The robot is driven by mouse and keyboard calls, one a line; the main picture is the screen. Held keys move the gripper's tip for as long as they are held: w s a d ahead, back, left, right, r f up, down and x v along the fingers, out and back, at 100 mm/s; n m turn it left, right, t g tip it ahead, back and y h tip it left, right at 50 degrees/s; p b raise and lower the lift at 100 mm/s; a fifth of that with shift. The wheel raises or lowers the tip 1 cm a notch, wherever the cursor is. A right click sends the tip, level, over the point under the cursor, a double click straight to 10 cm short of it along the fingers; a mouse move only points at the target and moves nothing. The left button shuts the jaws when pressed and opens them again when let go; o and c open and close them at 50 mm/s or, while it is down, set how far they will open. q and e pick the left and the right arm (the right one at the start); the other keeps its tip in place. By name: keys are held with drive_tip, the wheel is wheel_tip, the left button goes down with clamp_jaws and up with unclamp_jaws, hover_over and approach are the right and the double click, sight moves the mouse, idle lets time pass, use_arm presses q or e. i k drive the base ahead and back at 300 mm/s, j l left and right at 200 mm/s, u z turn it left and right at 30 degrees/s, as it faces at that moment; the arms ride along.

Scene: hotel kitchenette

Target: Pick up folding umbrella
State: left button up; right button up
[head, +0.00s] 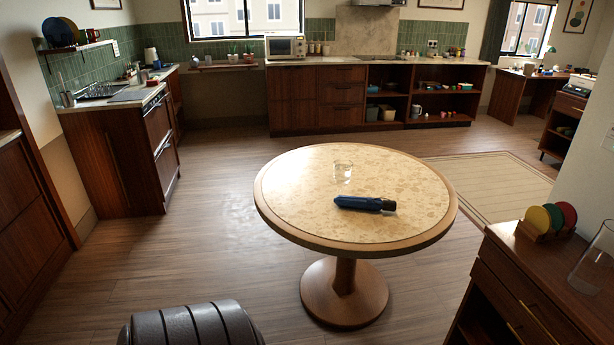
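A dark blue folding umbrella (358,202) lies on its side on the round table (293,212), right of the middle and toward the front edge. Its darker end (388,206) points right. Nothing touches it. Neither of my grippers is in the head view, so I cannot see whether they are open or shut.
A dark rounded ribbed object (190,325) is at the bottom left. A wooden cabinet (520,290) with coloured discs (552,216) stands at the right. The floor left of the table is clear.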

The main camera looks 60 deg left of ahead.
sight(367, 203)
drive_tip(key=u, duration=1.6)
drive_tip(key=i+j+z, duration=0.1)
drive_tip(key=z, duration=0.3)
drive_tip(key=i+j+z, duration=0.1)
drive_tip(key=z, duration=0.35)
drive_tip(key=j+z, duration=0.2)
drive_tip(key=z, duration=0.2)
drive_tip(key=i+j+z, duration=0.25)
drive_tip(key=j, duration=0.65)
drive_tip(key=j+z, duration=0.25)
drive_tip(key=j, duration=0.65)
drive_tip(key=i+j, duration=0.15)
drive_tip(key=i, duration=0.35)
drive_tip(key=i+j, duration=0.15)
drive_tip(key=i, duration=0.3)
drive_tip(key=u, duration=1.45)
